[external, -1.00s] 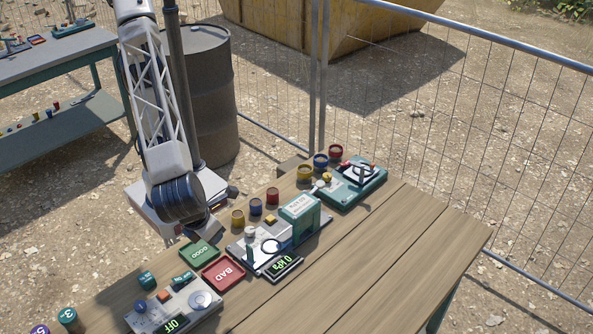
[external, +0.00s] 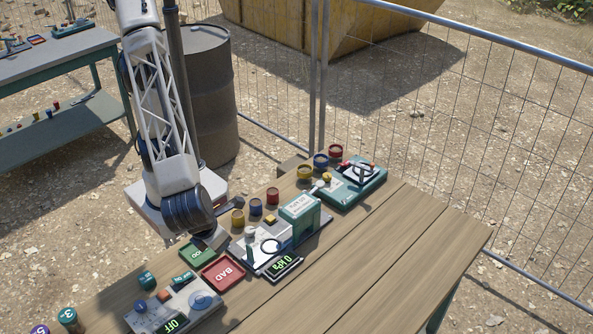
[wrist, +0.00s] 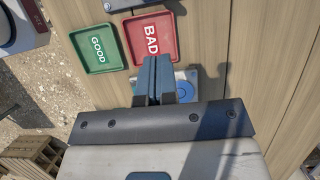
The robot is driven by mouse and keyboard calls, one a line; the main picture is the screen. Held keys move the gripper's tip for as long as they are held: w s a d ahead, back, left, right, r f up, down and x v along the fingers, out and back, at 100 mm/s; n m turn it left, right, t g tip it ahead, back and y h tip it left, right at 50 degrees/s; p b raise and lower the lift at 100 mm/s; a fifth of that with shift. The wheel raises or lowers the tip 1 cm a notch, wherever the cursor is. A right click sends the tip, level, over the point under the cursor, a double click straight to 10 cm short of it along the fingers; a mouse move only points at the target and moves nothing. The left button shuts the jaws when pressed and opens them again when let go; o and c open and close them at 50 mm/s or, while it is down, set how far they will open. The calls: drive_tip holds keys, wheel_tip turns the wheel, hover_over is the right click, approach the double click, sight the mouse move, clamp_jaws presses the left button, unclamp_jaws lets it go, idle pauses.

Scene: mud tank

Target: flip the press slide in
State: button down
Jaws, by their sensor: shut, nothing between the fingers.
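The press (external: 300,208) is a teal block with a white label, standing on a grey base plate at the middle of the table. A flat plate with a dark ring (external: 270,246) sits at its left front; I cannot tell for sure which part is the slide. A "0 kPa" display (external: 284,265) is in front. My gripper (external: 214,240) is left of the press, over the green GOOD tray and partly hidden by my wrist. In the wrist view my gripper (wrist: 154,68) is shut and empty, its fingertips over the red BAD tray's near edge.
The GOOD tray (wrist: 96,48) and BAD tray (wrist: 166,36) lie side by side. A grey panel with a dial (external: 201,300) and "OFF" display is at front left. Several coloured cups (external: 272,195) line the back edge. A teal device (external: 352,182) stands farther right. The table's right side is bare.

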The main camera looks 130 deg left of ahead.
drive_tip(key=x, duration=0.5)
hover_over(248, 252)
drive_tip(key=d, duration=0.2)
drive_tip(key=shift+f, duration=0.4)
drive_tip(key=shift+a, duration=4.25)
drive_tip(key=shift+d, duration=0.1)
